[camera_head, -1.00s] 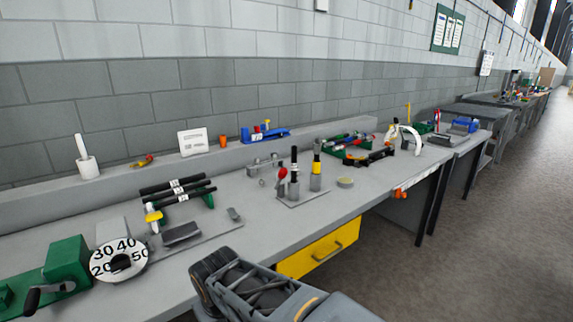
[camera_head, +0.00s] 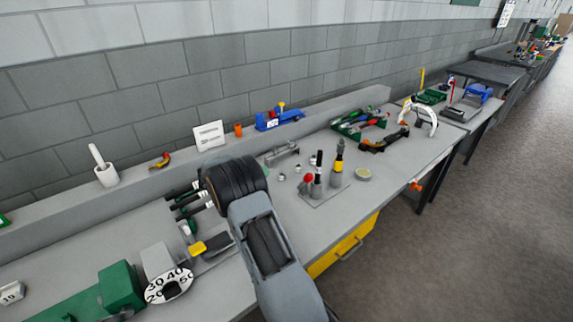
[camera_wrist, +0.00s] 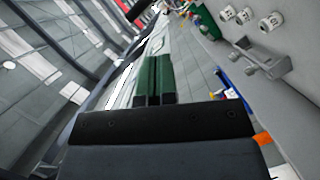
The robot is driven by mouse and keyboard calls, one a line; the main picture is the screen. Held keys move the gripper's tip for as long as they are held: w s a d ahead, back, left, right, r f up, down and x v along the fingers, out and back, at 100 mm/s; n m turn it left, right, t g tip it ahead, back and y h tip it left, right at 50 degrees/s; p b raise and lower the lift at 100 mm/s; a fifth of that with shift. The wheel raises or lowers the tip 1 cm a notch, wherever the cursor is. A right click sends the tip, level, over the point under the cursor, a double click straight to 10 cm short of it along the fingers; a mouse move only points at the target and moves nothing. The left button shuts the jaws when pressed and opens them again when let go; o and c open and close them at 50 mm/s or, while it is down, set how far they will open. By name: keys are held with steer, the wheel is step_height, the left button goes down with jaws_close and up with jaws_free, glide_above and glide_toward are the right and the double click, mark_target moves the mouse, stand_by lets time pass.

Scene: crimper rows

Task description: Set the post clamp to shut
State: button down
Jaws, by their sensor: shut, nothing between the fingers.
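My gripper (camera_wrist: 154,60) shows in the wrist view as two green fingers close together, shut and empty. In the head view my own arm hides the fingers. No label marks the post clamp, so I cannot tell for certain which thing it is. A grey plate (camera_head: 333,198) right of my arm bears upright grey posts: one with a red knob (camera_head: 308,178), one with a black handle (camera_head: 319,158) and one with a yellow collar (camera_head: 340,148). My gripper appears apart from them. Whether any clamp there is open or shut is too small to tell.
A metal bracket (camera_head: 282,152) stands behind the posts; it seems to show in the wrist view (camera_wrist: 262,60). Black bars (camera_head: 183,204) lie left of my arm. A numbered dial (camera_head: 168,286) stands at the front left. A green tray (camera_head: 358,122) holds tools. Bench right of the plate is partly clear.

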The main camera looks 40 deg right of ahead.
steer(key=d, duration=0.1)
steer(key=p, duration=0.4)
glide_above(304, 183)
steer(key=w+a, duration=0.3)
step_height(304, 183, down, 2)
steer(key=shift+s+d+f, duration=0.3)
steer(key=shift+s+f, duration=0.4)
steer(key=shift+s, duration=0.2)
steer(key=shift+s+f, duration=0.1)
